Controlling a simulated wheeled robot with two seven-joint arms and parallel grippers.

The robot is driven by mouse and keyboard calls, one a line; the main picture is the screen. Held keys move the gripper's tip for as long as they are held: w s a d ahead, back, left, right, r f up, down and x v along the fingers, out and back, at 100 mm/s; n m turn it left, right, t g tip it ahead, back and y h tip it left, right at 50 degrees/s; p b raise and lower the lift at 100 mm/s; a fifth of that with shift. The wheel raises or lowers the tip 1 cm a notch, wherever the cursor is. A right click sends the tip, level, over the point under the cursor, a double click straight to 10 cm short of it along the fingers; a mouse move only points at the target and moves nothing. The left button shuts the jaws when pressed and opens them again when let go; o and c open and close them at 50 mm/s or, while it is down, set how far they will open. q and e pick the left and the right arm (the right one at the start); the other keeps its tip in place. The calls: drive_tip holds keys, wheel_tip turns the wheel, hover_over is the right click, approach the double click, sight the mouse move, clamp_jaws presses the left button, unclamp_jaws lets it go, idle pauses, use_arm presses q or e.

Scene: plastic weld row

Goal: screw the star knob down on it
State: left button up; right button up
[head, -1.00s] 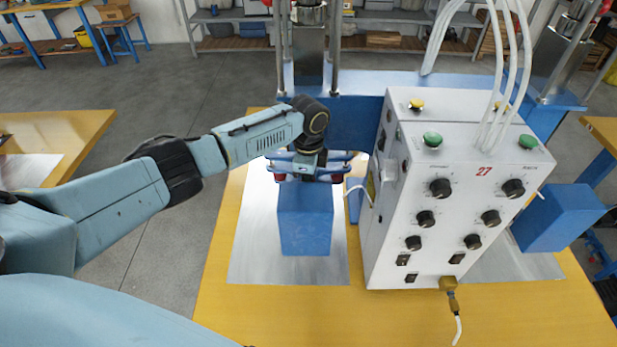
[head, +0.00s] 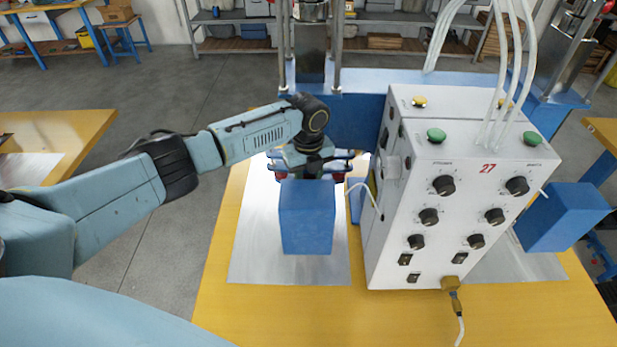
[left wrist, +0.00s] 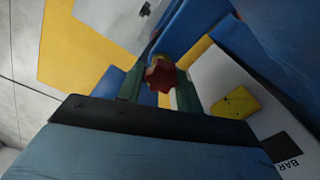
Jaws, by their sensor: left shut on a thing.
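The red star knob (left wrist: 160,73) shows in the left wrist view between the green fingers of my left gripper (left wrist: 160,84), which are shut on it. Its lobed rim sticks out past the fingertips. In the head view my left gripper (head: 308,168) points down just behind the blue block (head: 307,218). The knob's seat and thread are hidden, so I cannot tell how far down it sits. Small red parts show on both sides of the gripper in the head view. My right gripper is not in view.
A white control box (head: 455,190) with black dials and green buttons stands close to the right of the gripper, with a white cable beside it. A blue machine frame (head: 360,115) stands behind. The yellow table (head: 300,315) is clear in front.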

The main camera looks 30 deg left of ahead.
use_arm(q)
drive_tip(key=o, duration=1.1)
drive_tip(key=shift+r, duration=0.25)
